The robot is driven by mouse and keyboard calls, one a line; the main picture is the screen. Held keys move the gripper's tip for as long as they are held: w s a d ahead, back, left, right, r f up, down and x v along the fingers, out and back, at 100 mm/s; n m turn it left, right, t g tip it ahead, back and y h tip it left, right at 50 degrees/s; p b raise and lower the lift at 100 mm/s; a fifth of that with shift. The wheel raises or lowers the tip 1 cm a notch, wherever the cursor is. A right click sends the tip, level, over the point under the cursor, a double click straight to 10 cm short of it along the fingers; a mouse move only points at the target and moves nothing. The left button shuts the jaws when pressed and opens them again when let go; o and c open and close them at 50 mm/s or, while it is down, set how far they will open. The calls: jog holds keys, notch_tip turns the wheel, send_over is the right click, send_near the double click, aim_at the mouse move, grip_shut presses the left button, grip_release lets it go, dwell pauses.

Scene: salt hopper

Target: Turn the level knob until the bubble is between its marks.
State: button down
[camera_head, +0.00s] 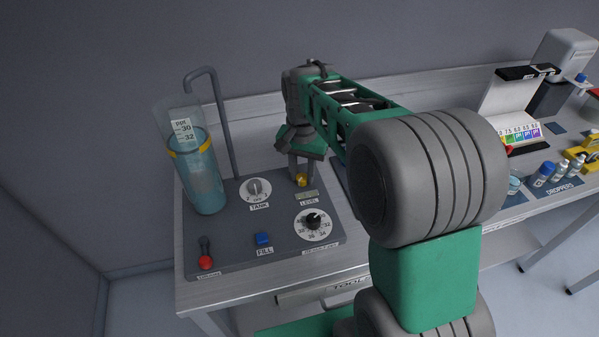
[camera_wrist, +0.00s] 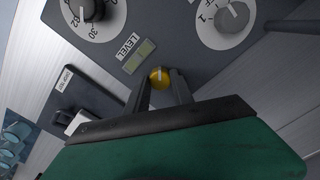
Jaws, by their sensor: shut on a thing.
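The yellow level knob (camera_head: 301,181) stands on the dark panel just behind the level vial (camera_head: 307,195) and its LEVEL label. My gripper (camera_head: 299,174) reaches down from above with its fingers shut on the knob. In the wrist view the knob (camera_wrist: 159,75) shows between the two fingertips of my gripper (camera_wrist: 159,84). The level vial (camera_wrist: 139,57) is a small greenish window beside the knob, towards the LEVEL label. The bubble and its marks are too small to tell.
The TANK dial (camera_head: 255,189) is left of the knob and a numbered dial (camera_head: 313,223) is in front. A blue FILL button (camera_head: 263,239), a red-tipped lever (camera_head: 206,261) and a water-blue cylinder (camera_head: 203,180) are on the left. Bottles (camera_head: 543,174) stand far right.

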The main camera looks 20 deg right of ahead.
aim_at(301, 177)
jog(key=shift+m, duration=0.8)
jog(key=c, duration=1.1)
grip_release()
jog(key=shift+r, duration=0.3)
notch_tip(301, 177, up, 7)
jog(key=shift+r, duration=0.15)
jog(key=shift+a, duration=0.1)
